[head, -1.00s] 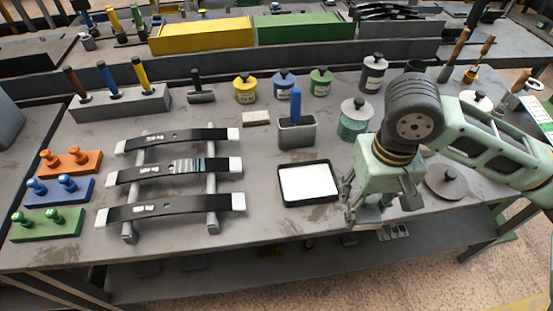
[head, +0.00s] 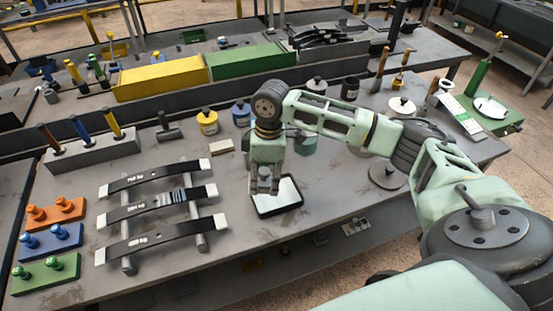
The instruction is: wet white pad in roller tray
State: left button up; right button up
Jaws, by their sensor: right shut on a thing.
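The roller tray (head: 292,205) is a shallow black tray with a white inside, lying on the bench right of the spring rack. My right gripper (head: 263,190) points down over the left part of the tray and is shut. The white pad in its jaws is mostly hidden by the fingers and hard to tell from the white tray inside. I cannot tell whether the pad touches the tray. My left gripper is out of view.
Three black leaf springs (head: 156,204) lie across a rack left of the tray. A pale block (head: 222,146) lies behind it. Yellow (head: 208,122) and blue (head: 241,113) pots stand at the back.

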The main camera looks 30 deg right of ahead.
jog(key=d+f+n+b, duration=0.1)
jog(key=f, duration=0.1)
jog(key=w+d+f+n+b, duration=0.1)
jog(key=d+f, duration=0.1)
jog(key=d+f+n+b, duration=0.1)
jog(key=d+f, duration=0.1)
jog(key=f, duration=0.1)
jog(key=shift+w+d+f+n+b, duration=0.1)
jog(key=shift+w+n+b, duration=0.15)
jog(key=shift+n+b, duration=0.15)
jog(key=shift+f+g, duration=0.2)
jog(key=shift+g, duration=0.1)
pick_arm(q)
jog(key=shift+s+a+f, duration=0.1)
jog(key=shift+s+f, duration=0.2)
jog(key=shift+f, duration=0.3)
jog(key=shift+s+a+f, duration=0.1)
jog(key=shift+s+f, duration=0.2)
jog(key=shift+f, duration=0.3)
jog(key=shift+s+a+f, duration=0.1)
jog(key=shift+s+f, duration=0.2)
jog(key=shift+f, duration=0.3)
pick_arm(e)
jog(key=shift+f, duration=1.35)
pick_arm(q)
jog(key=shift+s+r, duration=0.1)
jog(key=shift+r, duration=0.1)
pick_arm(e)
jog(key=shift+f, duration=0.1)
jog(key=shift+s+f, duration=0.15)
